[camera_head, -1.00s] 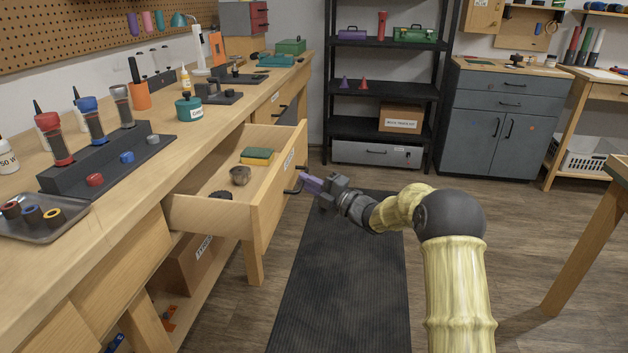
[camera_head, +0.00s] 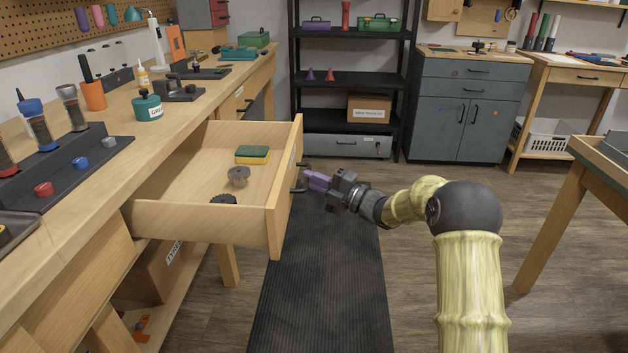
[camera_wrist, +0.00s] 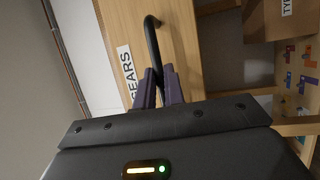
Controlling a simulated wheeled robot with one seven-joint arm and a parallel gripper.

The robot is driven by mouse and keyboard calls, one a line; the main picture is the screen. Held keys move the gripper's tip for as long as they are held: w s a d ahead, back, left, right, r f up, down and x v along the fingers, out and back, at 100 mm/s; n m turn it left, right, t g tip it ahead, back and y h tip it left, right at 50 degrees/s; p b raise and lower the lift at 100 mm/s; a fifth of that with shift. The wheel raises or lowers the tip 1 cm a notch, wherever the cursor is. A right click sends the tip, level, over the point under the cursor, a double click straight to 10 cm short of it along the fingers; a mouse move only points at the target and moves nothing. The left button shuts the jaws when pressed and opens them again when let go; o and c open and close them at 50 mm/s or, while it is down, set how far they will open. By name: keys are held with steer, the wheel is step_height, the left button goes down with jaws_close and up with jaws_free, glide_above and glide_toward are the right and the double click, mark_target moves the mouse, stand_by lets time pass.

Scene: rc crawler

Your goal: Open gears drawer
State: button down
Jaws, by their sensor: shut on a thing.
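The gears drawer (camera_head: 200,224) is a light wood drawer pulled well out from the workbench on the left in the head view. It holds a yellow and green sponge (camera_head: 252,155), a grey gear-like part (camera_head: 238,176) and a dark part (camera_head: 224,199). In the wrist view its front carries a label (camera_wrist: 127,72) reading GEARS and a black bar handle (camera_wrist: 153,40). My gripper (camera_head: 308,179), with purple fingers, is shut on the handle; the fingers also show in the wrist view (camera_wrist: 159,88). The drawer's back end is under the bench top.
The workbench (camera_head: 190,105) holds a green jar (camera_head: 147,106), a dark tool rack and other tools. A black mat (camera_head: 325,270) covers the floor beside the drawer. A black shelf (camera_head: 350,80) and a grey cabinet (camera_head: 465,120) stand behind. A table (camera_head: 550,215) stands at right.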

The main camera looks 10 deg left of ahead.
steer(key=c, duration=1.5)
jaws_free()
steer(key=shift+s+f, duration=0.1)
steer(key=shift+d, duration=0.1)
steer(key=p+v, duration=0.3)
steer(key=v, duration=1.4)
steer(key=shift+d, duration=0.15)
